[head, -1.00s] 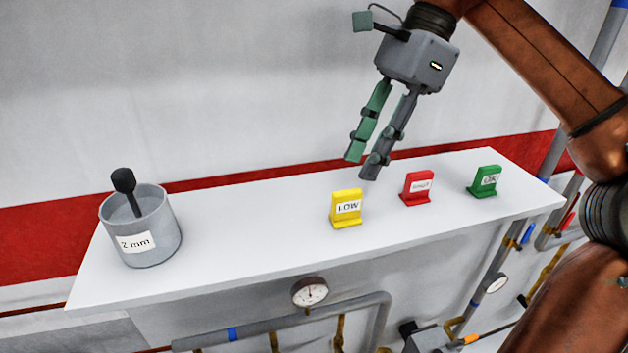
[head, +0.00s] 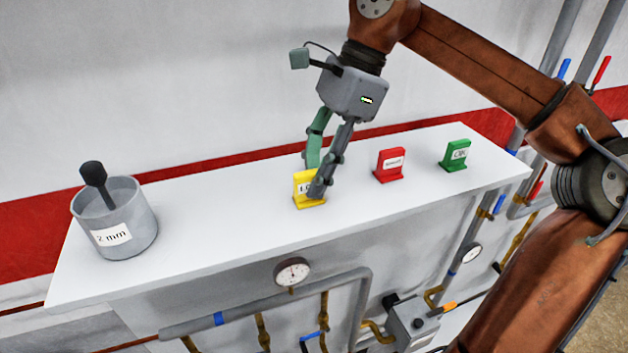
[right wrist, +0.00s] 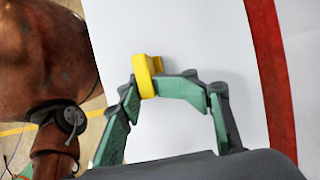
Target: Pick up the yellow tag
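The yellow tag (head: 304,202) stands upright on the white shelf, its label partly covered by a finger. My right gripper (head: 316,178) is down at the tag, with the green finger behind it and the dark finger in front. In the right wrist view, the yellow tag (right wrist: 148,72) sits between the two fingertips of my right gripper (right wrist: 146,90), which appear to touch it on both sides. The tag still appears to rest on the shelf. My left gripper is not in view.
A red tag (head: 390,164) and a green tag (head: 456,154) stand to the right on the shelf (head: 220,215). A grey cup (head: 122,225) labelled 2 mm, with a dark-knobbed rod in it, stands at the left. The wall is behind; a gauge (head: 292,271) and pipes are below.

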